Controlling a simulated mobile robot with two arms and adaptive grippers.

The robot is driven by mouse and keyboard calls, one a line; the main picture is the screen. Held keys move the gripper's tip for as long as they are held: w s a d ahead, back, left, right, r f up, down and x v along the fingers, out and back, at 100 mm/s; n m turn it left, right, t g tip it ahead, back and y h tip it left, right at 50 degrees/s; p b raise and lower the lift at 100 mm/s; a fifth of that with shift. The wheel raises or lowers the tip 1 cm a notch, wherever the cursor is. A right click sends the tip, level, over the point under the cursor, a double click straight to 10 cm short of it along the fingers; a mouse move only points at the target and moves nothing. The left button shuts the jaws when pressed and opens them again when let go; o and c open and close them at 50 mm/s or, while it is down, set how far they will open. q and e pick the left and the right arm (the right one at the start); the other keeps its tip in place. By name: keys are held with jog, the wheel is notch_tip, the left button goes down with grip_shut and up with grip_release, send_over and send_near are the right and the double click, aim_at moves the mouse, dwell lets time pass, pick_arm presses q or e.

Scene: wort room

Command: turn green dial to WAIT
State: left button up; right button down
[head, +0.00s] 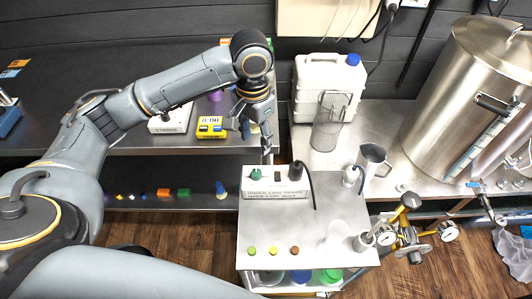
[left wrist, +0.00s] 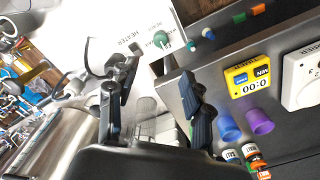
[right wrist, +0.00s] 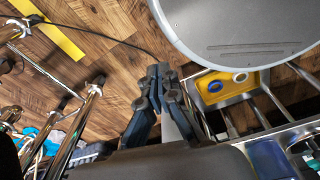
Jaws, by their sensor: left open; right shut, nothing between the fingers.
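The green dial (head: 255,174) sits on top of a small light control box (head: 276,187) at the back left of the metal cart. My left gripper (head: 268,148) is just behind the box, pointing down. In the left wrist view the left gripper (left wrist: 160,78) is open with nothing between its fingers, and the dial lies beyond the fingertips, apart from them. My right gripper (right wrist: 160,72) is shut and empty above the wood floor.
A black plug with a cable (head: 295,171) stands on the box's right. A wire basket (head: 330,123), white jug (head: 328,88) and large steel kettle (head: 468,95) stand behind.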

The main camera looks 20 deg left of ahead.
pick_arm(q)
send_over(256, 172)
jog(key=f, duration=0.5)
jog(key=shift+s+f+p, duration=0.2)
jog(key=shift+s+p, duration=0.05)
jog(key=shift+p, duration=0.05)
notch_tip(256, 172, down, 4)
jog(key=shift+w+r, duration=0.15)
notch_tip(256, 172, down, 3)
jog(key=shift+w+r, duration=0.1)
jog(key=shift+r, duration=0.05)
jog(key=shift+f, duration=0.8)
jog(key=shift+c, duration=0.2)
jog(key=shift+p, duration=0.3)
grip_shut()
pick_arm(e)
jog(key=s, duration=0.1)
jog(key=s+r, duration=0.1)
jog(key=shift+s+d, duration=0.15)
jog(key=shift+s, duration=0.15)
